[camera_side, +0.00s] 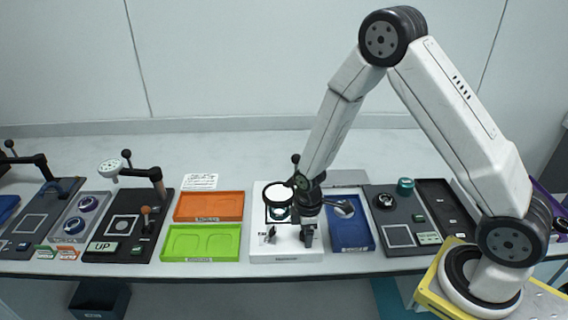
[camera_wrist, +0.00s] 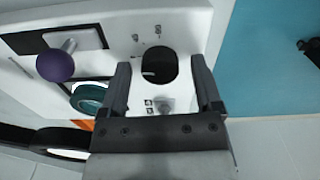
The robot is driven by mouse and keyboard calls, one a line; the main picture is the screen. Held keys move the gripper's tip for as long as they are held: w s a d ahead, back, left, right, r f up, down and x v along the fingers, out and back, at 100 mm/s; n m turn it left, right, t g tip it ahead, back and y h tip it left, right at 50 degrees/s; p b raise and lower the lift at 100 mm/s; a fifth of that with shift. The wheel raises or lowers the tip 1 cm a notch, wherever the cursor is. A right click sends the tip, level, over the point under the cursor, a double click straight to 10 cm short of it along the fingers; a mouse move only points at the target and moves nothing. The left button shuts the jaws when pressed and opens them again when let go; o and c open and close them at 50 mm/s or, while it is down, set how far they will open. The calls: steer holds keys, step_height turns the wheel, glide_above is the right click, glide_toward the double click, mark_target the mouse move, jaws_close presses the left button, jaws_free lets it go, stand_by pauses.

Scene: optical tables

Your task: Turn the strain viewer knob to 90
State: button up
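The strain viewer is a white unit (camera_side: 287,257) at the middle of the table, with a black ring-shaped viewing part (camera_side: 278,194) above it. In the wrist view its white panel (camera_wrist: 190,22) carries a dark round knob (camera_wrist: 158,67) with a short white mark at its left side. My gripper (camera_side: 308,240) points down at the right part of the unit. In the wrist view my gripper (camera_wrist: 160,66) is open, with its fingertips on either side of the knob and a visible gap to each. I cannot tell whether the fingertips reach down to the knob's height. The mark's scale reading is not legible.
A teal round piece (camera_wrist: 88,98) and a purple ball (camera_wrist: 55,66) on a stem are left of the fingers. A blue tray (camera_side: 350,238) stands close on the right, orange (camera_side: 209,206) and green (camera_side: 200,242) trays on the left. The table's front edge is near.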

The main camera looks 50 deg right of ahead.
jaws_close()
steer(key=shift+m, duration=0.3)
steer(key=m, duration=0.7)
steer(key=shift+m, duration=0.3)
steer(key=m, duration=0.4)
steer(key=shift+m, duration=2.3)
